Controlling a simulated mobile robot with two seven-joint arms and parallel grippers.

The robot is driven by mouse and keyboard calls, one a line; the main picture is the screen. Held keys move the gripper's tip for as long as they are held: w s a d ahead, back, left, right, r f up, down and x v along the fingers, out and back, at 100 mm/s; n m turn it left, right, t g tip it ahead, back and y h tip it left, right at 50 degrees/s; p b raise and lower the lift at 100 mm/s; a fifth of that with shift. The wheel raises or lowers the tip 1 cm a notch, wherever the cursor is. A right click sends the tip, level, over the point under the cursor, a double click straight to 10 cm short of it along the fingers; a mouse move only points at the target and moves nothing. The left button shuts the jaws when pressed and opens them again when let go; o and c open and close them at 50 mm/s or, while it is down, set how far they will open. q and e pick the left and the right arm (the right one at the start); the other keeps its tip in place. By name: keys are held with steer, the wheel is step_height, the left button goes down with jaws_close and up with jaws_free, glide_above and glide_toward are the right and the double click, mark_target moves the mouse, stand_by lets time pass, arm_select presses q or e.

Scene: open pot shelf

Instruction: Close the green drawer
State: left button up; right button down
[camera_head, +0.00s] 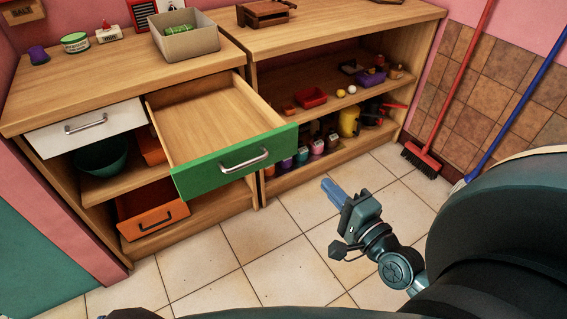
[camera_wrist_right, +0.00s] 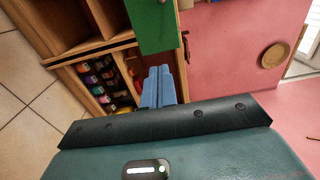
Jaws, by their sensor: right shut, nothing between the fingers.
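The green drawer (camera_head: 236,161) is pulled far out of the left cabinet, with its empty wooden inside and silver handle (camera_head: 244,160) showing in the head view. Its green front (camera_wrist_right: 153,24) also shows in the right wrist view, beyond the fingers. My right gripper (camera_head: 333,191) is to the right of and below the drawer front in the head view, apart from it. Its blue fingers (camera_wrist_right: 158,86) are together with nothing between them. My left gripper does not show.
A white drawer (camera_head: 87,128) beside it is shut. Below are a green bowl (camera_head: 102,155) and an orange drawer (camera_head: 152,212). The right shelf holds bottles and a red tray (camera_head: 311,97). A red broom (camera_head: 427,158) leans at the right. The tiled floor (camera_head: 245,262) in front is clear.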

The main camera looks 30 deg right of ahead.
mark_target(288, 143)
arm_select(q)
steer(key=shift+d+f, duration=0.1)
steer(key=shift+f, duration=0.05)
arm_select(e)
steer(key=w, duration=1.3)
steer(key=shift+w+a, duration=0.2)
steer(key=shift+w, duration=0.15)
